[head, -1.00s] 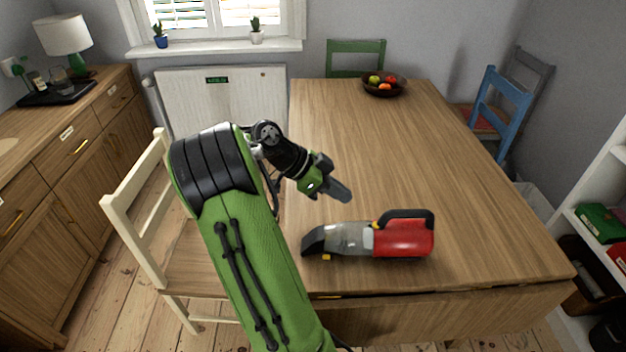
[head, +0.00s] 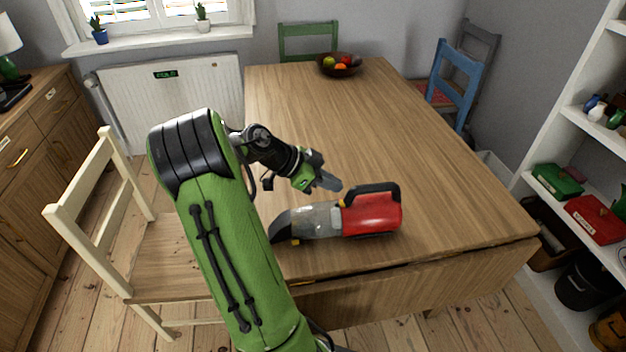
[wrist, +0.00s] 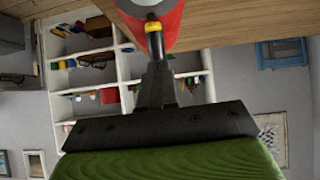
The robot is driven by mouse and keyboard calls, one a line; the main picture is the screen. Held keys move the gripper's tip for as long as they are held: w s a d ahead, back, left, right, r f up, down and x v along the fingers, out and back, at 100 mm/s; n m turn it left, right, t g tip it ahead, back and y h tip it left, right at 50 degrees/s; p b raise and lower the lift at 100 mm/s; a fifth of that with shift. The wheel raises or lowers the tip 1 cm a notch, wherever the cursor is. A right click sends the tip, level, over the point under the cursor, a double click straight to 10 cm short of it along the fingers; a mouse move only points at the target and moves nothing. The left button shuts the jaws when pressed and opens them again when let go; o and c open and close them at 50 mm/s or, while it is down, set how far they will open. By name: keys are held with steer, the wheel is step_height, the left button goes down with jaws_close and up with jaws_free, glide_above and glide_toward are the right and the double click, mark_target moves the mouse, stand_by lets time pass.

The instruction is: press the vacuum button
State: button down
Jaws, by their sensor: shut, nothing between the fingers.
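The handheld vacuum (head: 372,215) lies on the wooden table near its front edge. It has a red body, a black handle and a clear grey nozzle pointing left. A small yellow button (head: 342,203) shows at the front of the handle; in the wrist view a yellow part (wrist: 152,28) shows on the red body (wrist: 170,22). My gripper (head: 331,184) is shut and empty, just above and left of the handle's front. In the wrist view its fingertips (wrist: 156,68) point at the yellow part. I cannot tell whether they touch it.
The table (head: 330,120) is mostly clear, with a fruit bowl (head: 340,68) at its far end. A cream chair (head: 105,215) stands at the left. A blue chair (head: 458,82) is at the right, and white shelves (head: 530,185) stand beyond the right side.

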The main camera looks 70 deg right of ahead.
mark_target(339, 204)
steer(key=f, duration=0.2)
steer(key=f+b, duration=0.1)
steer(key=f, duration=0.1)
steer(key=shift+s+d+f, duration=0.1)
steer(key=shift+s, duration=0.2)
steer(key=shift+f+b, duration=0.9)
steer(key=shift+b, duration=0.35)
steer(key=shift+a, duration=0.25)
steer(key=r+p, duration=0.1)
steer(key=r, duration=0.1)
steer(key=r+p, duration=0.2)
steer(key=r, duration=0.1)
steer(key=shift+w+d+p, duration=0.15)
steer(key=shift+d+p, duration=0.05)
steer(key=shift+p, duration=0.1)
steer(key=p+v, duration=0.3)
steer(key=v, duration=0.7)
steer(key=shift+w+f, duration=0.15)
steer(key=shift+w, duration=0.05)
steer(key=shift+a, duration=0.15)
